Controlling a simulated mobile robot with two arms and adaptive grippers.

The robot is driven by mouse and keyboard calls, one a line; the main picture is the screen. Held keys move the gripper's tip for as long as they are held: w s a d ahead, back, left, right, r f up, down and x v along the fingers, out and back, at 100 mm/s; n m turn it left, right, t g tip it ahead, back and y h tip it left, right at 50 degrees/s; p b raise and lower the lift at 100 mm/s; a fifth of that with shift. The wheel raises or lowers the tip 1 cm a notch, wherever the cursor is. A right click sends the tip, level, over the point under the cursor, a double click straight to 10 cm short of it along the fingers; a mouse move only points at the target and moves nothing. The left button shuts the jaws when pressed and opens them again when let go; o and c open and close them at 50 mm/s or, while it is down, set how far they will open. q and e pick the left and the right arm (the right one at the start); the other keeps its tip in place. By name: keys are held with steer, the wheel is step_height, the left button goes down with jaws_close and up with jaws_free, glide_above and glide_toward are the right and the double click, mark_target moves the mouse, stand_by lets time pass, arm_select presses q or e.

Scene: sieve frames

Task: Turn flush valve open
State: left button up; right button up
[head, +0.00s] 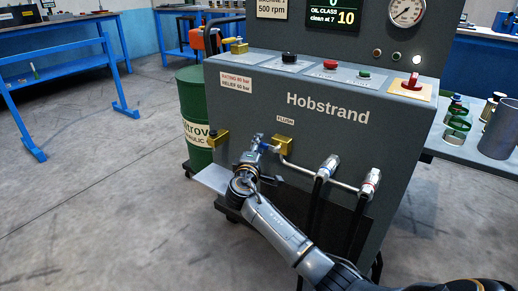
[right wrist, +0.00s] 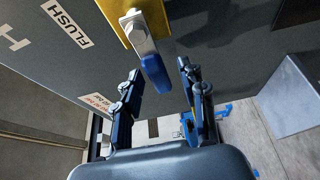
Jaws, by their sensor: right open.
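The flush valve is a brass block (head: 284,144) on the grey machine's front, below the FLUSH label (head: 313,120). In the right wrist view, its brass body (right wrist: 150,14) carries a metal lever with a blue grip (right wrist: 154,72). In the head view, the blue grip (head: 270,148) points left from the block, partly hidden by my gripper. My right gripper (head: 259,148) is at the lever. In the wrist view, its open fingers (right wrist: 160,72) stand on either side of the blue grip's end, with visible gaps. My left gripper is out of view.
Hose fittings (head: 328,167) and pipe run right of the valve, with black hoses hanging down. Another brass fitting (head: 215,139) is at the machine's left edge. A green drum (head: 193,115) stands behind it. A red knob (head: 412,82) is on top.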

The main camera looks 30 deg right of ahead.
steer(key=shift+w+d, duration=0.5)
jaws_close()
